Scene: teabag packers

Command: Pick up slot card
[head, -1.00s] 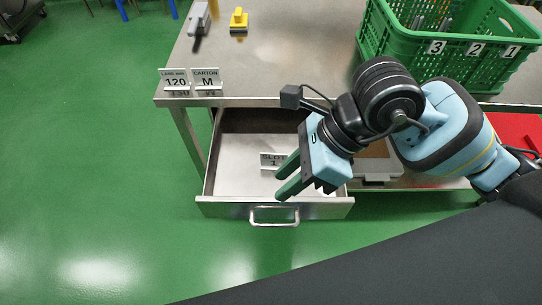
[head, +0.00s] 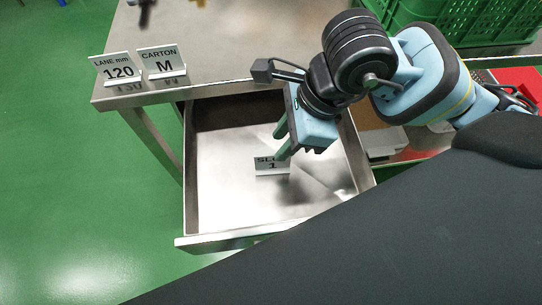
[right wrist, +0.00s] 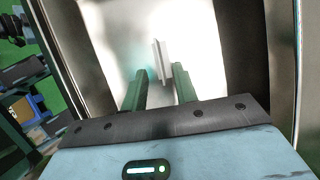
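The slot card (head: 268,167), a small white sign reading "SLOT 1" on a pale base, stands in the open metal drawer (head: 216,190). My right gripper (head: 278,147) reaches down into the drawer at the card, and a finger covers part of its lettering. In the right wrist view, the card (right wrist: 162,62) appears nearly edge-on between the two green fingertips (right wrist: 160,76). The fingers are apart, with visible gaps beside the card, so the gripper is open. My left gripper is out of view.
The drawer is otherwise bare. On the metal table (head: 230,50) above it stand a "LANE mm 120" sign (head: 117,68) and a "CARTON M" sign (head: 161,61). A green crate (head: 480,22) is at the back right.

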